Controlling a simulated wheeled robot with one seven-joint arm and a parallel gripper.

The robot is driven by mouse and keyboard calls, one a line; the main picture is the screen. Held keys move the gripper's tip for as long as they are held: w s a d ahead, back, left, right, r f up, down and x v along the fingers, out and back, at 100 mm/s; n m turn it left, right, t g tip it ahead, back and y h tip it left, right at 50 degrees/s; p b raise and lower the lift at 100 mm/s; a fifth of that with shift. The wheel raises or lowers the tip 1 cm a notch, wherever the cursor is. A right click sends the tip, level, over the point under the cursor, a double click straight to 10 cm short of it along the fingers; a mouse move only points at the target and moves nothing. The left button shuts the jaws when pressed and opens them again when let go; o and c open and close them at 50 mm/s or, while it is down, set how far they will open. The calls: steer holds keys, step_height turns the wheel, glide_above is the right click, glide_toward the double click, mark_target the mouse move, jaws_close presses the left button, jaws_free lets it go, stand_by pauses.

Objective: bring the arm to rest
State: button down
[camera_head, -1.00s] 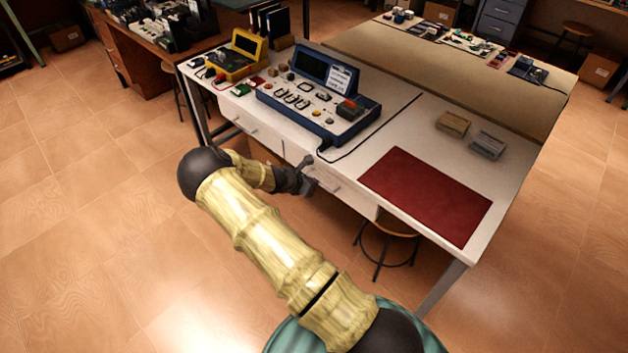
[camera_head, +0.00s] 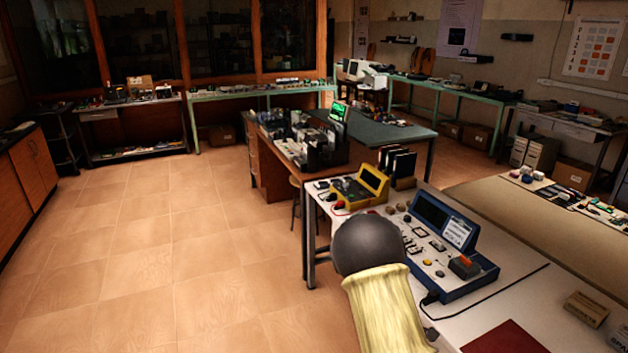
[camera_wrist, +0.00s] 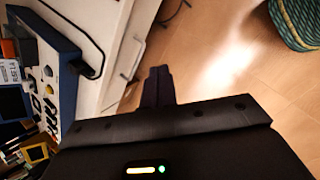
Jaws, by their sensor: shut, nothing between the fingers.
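My gripper (camera_wrist: 158,86) shows in the wrist view as two dark fingers close together, shut and empty. It is beside the white drawer fronts of the workbench (camera_wrist: 112,62), with tiled floor beyond the fingertips; I cannot tell the exact gap. In the head view the gripper is out of sight. There only my arm (camera_head: 385,300) shows, its dark round joint overlapping the front left edge of the white bench top (camera_head: 480,325).
A blue console (camera_head: 462,283) and a yellow device (camera_head: 360,188) stand on the bench near my arm. Black binders (camera_head: 397,165) stand behind them. A cable (camera_wrist: 85,35) runs from the console. A dark red mat (camera_head: 500,340) lies at front right. The floor (camera_head: 170,250) at left is clear.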

steer(key=s+a+r+m+y, duration=0.2)
steer(key=s+a+r+m, duration=0.3)
steer(key=s+r, duration=0.3)
steer(key=s+a+r+m+y, duration=0.3)
steer(key=s+a+r+m, duration=0.2)
steer(key=s+r+m, duration=0.2)
steer(key=s+r+p, duration=0.1)
steer(key=s+r, duration=0.1)
steer(key=s, duration=0.2)
steer(key=shift+m+t+y, duration=0.3)
steer(key=shift+t, duration=0.1)
steer(key=shift+w, duration=0.1)
